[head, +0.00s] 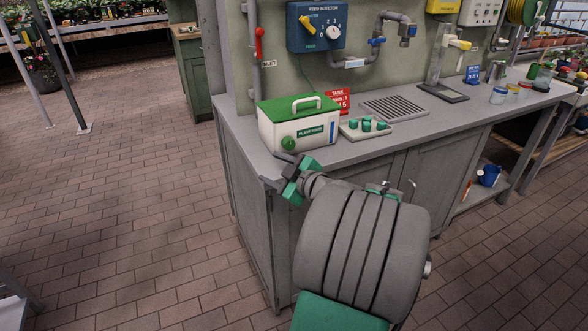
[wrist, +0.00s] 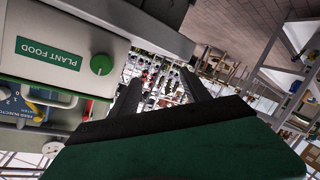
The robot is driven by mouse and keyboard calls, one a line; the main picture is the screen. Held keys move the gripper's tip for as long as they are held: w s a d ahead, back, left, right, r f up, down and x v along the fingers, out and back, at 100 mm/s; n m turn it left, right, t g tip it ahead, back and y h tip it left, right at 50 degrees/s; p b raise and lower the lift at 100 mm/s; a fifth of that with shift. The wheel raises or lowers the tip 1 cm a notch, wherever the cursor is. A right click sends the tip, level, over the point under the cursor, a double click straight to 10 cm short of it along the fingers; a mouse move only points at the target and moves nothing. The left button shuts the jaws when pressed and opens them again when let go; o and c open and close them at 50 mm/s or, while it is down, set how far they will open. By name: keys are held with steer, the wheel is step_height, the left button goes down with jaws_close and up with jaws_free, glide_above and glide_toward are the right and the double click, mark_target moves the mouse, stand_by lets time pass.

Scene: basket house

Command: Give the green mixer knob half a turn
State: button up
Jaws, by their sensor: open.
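The green mixer knob (head: 288,143) is a round knob low on the front of a white box with a green lid (head: 290,105) and a "PLANT FOOD" label. In the wrist view the knob (wrist: 102,64) shows left of my fingers, next to the green label (wrist: 48,54). My gripper (head: 277,170) is open and empty, just in front of and below the knob, near the counter's front left corner. In the wrist view my gripper (wrist: 160,88) has its two dark fingers spread, with only background between them. The knob appears apart from the fingers.
The box stands on a grey counter (head: 420,132). A small tray with green pieces (head: 366,128) sits right of it, before a metal grate (head: 394,107). A blue feed injector panel (head: 316,27) and pipes hang behind. The brick floor at left (head: 120,150) is clear.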

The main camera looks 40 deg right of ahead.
mark_target(290, 145)
steer(key=s+d+r+t+h+b, duration=0.1)
steer(key=s+d+t+h, duration=0.2)
steer(key=d, duration=0.5)
steer(key=shift+g, duration=0.3)
steer(key=w, duration=0.4)
steer(key=w+d+p, duration=0.1)
steer(key=w, duration=0.1)
steer(key=shift+r, duration=0.2)
steer(key=shift+c, duration=0.2)
jaws_close()
